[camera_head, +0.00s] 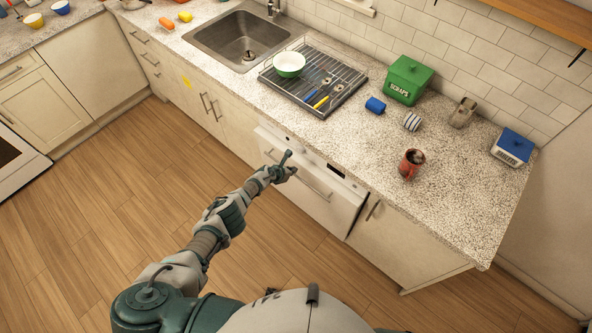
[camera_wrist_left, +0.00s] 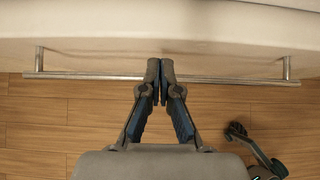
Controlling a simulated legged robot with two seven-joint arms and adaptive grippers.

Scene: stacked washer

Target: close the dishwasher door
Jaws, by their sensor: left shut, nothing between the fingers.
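The white dishwasher door (camera_head: 322,207) is under the counter in the middle of the head view. It stands upright or nearly so; I cannot tell if it is fully flush with the cabinets. Its long metal bar handle (camera_head: 314,187) runs across the upper front. In the left wrist view the handle (camera_wrist_left: 90,76) crosses below the pale door (camera_wrist_left: 100,50). My left gripper (camera_head: 291,172) is at the handle, with its fingertips (camera_wrist_left: 160,65) together and empty, overlapping the bar's middle. I cannot tell if they touch it. My right gripper is not in view.
The granite counter (camera_head: 400,215) above holds a drying rack (camera_head: 345,92), a red mug (camera_head: 411,164), a green scraps box (camera_head: 407,80) and a blue tablets box (camera_head: 513,147). Cabinets (camera_head: 395,240) flank the dishwasher. The wood floor (camera_head: 120,200) in front is clear.

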